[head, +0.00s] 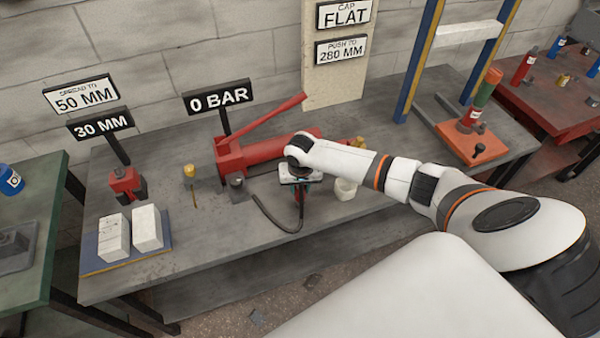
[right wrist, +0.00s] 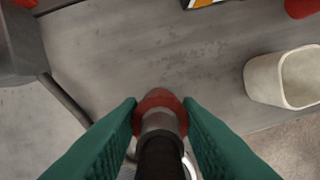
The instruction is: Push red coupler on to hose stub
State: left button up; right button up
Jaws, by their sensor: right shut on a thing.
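The red coupler (right wrist: 158,98) sits between the green fingertips of my right gripper (right wrist: 160,112) in the right wrist view. A silver collar and a black cylindrical part (right wrist: 160,158) lie in line with it, nearer the camera. In the head view my right gripper (head: 300,186) is over the front part of the bench, just in front of the red pump. The fingers are shut on the coupler, which is mostly hidden there. A black hose (head: 272,220) curves from beside the pump to below the gripper. I cannot single out the hose stub. My left gripper is not in view.
The red pump (head: 260,152) with its raised handle stands behind the gripper. A white cup (head: 346,188) is close to its right, also in the right wrist view (right wrist: 262,80). White blocks (head: 114,234) lie on a blue plate at left. The bench's front edge is near.

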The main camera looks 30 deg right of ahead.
jog(key=shift+f+b, duration=0.4)
jog(key=shift+f, duration=0.5)
jog(key=o, duration=1.2)
jog(key=r, duration=0.4)
jog(key=s+r, duration=0.1)
jog(key=r, duration=0.3)
jog(key=a+r, duration=0.1)
jog(key=r, duration=0.3)
jog(key=shift+s, duration=0.3)
